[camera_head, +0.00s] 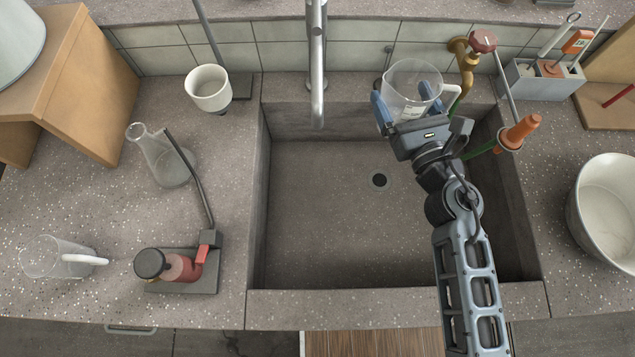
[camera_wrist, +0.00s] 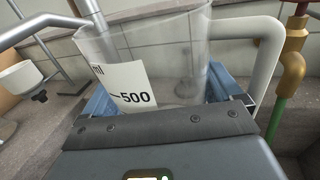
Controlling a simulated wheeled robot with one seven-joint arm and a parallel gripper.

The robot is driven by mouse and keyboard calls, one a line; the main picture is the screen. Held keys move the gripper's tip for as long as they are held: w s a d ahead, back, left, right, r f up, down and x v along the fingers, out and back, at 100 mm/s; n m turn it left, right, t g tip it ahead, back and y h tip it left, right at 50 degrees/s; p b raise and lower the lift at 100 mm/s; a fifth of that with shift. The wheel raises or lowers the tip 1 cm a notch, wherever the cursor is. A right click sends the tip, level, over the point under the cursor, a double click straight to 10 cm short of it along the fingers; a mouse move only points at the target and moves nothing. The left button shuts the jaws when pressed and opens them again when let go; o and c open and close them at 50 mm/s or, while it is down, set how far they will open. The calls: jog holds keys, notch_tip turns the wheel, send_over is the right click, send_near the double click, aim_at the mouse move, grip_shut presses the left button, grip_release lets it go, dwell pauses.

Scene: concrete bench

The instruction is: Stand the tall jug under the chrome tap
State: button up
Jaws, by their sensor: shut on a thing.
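A clear jug (camera_head: 411,84) with a pale handle is held in my gripper (camera_head: 406,100), over the back right part of the sink. My gripper's blue fingers are shut on it. In the wrist view the jug (camera_wrist: 185,50) looks roughly upright, with a white label reading 500 and its handle on the right. It looks empty. The chrome tap (camera_head: 317,50) stands at the back, left of the jug, with its spout over the sink; it also shows in the wrist view (camera_wrist: 45,24). The jug's base is hidden by my gripper.
A brass tap (camera_head: 467,62) with a red handle is close right of the jug. Another clear jug (camera_head: 50,257), a flask (camera_head: 160,157) and a white cup (camera_head: 208,90) are on the left.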

jog(key=shift+a+f+y, duration=0.15)
jog(key=shift+a+y, duration=0.1)
jog(key=shift+y, duration=0.25)
jog(key=s+a+f+n+g+y, duration=0.4)
jog(key=s+f+n+g+y, duration=0.2)
jog(key=s+n+g+y, duration=0.15)
jog(key=s+a+f+n+g+y, duration=0.4)
jog(key=s+f+n+g+y, duration=0.2)
jog(key=f+n+g, duration=0.15)
jog(key=shift+m+g+h, duration=0.25)
jog(key=shift+m+g, duration=0.15)
jog(key=shift+m, duration=0.1)
jog(key=shift+w+a+f+b, duration=1.15)
jog(key=shift+a+f, duration=0.2)
jog(key=shift+f, duration=0.3)
jog(key=shift+w+a+f+b, duration=1.15)
jog(key=shift+a+f, duration=0.25)
jog(key=shift+f, duration=0.2)
jog(key=shift+w+a+f+b, duration=1.05)
jog(key=shift+w+a+f, duration=0.25)
jog(key=shift+f, duration=0.35)
